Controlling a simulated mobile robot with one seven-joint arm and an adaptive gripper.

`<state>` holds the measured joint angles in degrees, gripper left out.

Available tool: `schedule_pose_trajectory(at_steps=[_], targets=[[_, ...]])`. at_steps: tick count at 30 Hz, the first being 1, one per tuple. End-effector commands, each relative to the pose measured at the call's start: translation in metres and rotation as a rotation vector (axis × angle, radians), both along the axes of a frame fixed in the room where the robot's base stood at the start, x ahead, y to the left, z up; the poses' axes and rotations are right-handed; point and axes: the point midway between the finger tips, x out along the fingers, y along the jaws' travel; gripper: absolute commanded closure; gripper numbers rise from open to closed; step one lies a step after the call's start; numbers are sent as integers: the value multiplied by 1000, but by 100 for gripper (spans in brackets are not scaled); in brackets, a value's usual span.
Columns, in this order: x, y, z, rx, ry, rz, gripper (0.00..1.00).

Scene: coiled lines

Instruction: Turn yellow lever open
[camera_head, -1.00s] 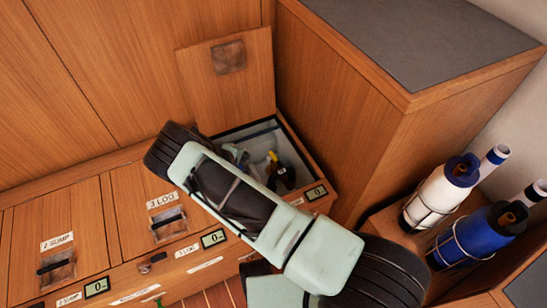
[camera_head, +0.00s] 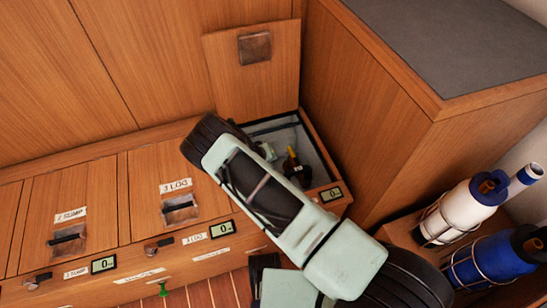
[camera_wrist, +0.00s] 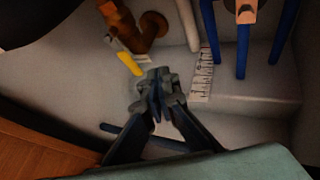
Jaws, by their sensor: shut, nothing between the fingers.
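The yellow lever (camera_wrist: 130,63) shows in the wrist view beside a bronze-brown valve body (camera_wrist: 146,30). In the head view, the lever (camera_head: 291,151) is a small yellow spot inside the open locker compartment (camera_head: 312,135). My gripper (camera_wrist: 157,85) is shut and empty. In the wrist view its fingertips lie just below and right of the lever's near end, seemingly apart from it; the depth gap is hard to judge. In the head view my arm reaches over the compartment and hides part of its inside.
The compartment's wooden lid (camera_head: 252,80) stands raised behind it. A tall cabinet (camera_head: 375,110) borders it on the right. In the wrist view, blue rods (camera_wrist: 243,50) and a ruler-like strip (camera_wrist: 203,75) are right of my gripper. White and blue bottles (camera_head: 463,205) stand at the right.

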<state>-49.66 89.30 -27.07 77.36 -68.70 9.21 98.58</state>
Motion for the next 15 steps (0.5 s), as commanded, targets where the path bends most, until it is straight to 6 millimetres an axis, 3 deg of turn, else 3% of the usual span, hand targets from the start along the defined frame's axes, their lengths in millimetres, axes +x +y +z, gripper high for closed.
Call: schedule_pose_trajectory(at_steps=[1, 10, 15], targets=[[6, -5, -13, 1, 0, -5, 100], [35, -17, -57, 3, 0, -4, 100], [48, -39, -53, -2, -2, -2, 100]])
